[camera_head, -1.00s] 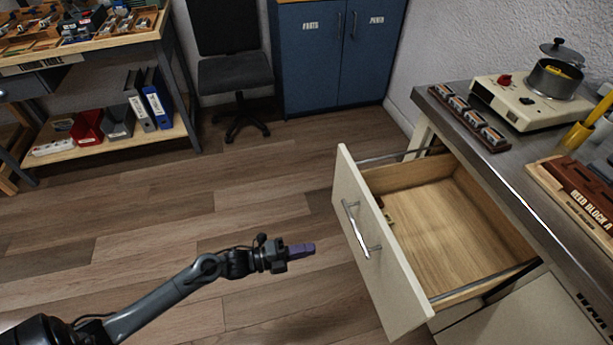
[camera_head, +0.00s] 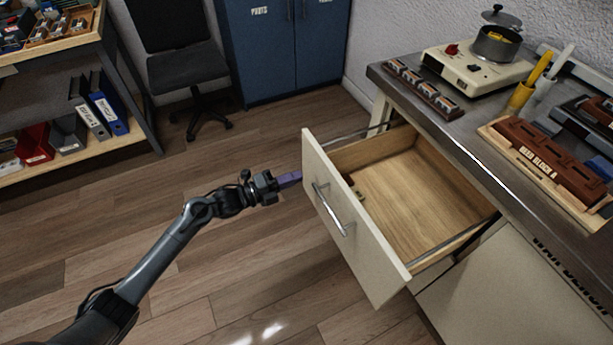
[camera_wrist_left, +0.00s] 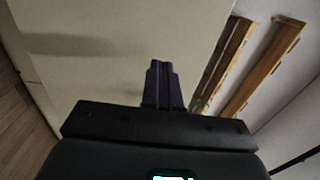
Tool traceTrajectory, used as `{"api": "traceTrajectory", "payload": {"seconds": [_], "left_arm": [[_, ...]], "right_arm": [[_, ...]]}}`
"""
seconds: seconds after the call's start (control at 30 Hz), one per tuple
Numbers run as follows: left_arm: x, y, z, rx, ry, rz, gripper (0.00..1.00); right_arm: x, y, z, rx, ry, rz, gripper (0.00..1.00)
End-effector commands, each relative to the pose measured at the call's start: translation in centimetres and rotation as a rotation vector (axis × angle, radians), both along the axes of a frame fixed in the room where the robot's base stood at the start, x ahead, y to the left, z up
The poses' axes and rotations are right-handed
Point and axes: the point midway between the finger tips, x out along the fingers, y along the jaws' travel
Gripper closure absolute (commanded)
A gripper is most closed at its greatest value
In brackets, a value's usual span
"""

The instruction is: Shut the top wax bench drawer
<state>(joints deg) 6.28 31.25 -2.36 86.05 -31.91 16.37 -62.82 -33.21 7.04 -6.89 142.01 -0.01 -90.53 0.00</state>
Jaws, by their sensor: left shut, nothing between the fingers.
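The top wax bench drawer (camera_head: 335,215) is pulled far out of the bench, with a cream front, a silver bar handle (camera_head: 331,208) and a bare wooden inside. A small object lies inside near the drawer front. My left gripper (camera_head: 290,179) is shut and empty, its purple fingers pointing at the drawer front, left of the handle. In the left wrist view the gripper fingers (camera_wrist_left: 164,85) stand before the cream drawer front (camera_wrist_left: 110,50); I cannot tell whether they touch it. My right gripper is not in view.
The wax bench top (camera_head: 455,130) holds a hot plate with a pot (camera_head: 495,45), a rack of small blocks (camera_head: 425,88) and a reddish-brown block (camera_head: 540,150). A chair (camera_head: 185,70) and blue cabinet (camera_head: 285,50) stand behind. The floor left of the drawer is clear.

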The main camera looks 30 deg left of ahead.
Motion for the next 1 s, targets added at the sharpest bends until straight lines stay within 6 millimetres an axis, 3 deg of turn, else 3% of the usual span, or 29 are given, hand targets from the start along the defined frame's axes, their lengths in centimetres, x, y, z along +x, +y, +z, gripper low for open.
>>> {"api": "traceTrajectory", "payload": {"seconds": [0.3,1.0], "left_arm": [[3.1,-2.2,-0.2,-0.001,0.001,0.000,1.00],[3.8,-2.3,0.0,0.001,0.001,0.010,1.00]], "right_arm": [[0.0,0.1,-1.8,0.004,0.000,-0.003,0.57],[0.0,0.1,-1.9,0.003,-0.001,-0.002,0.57]]}}
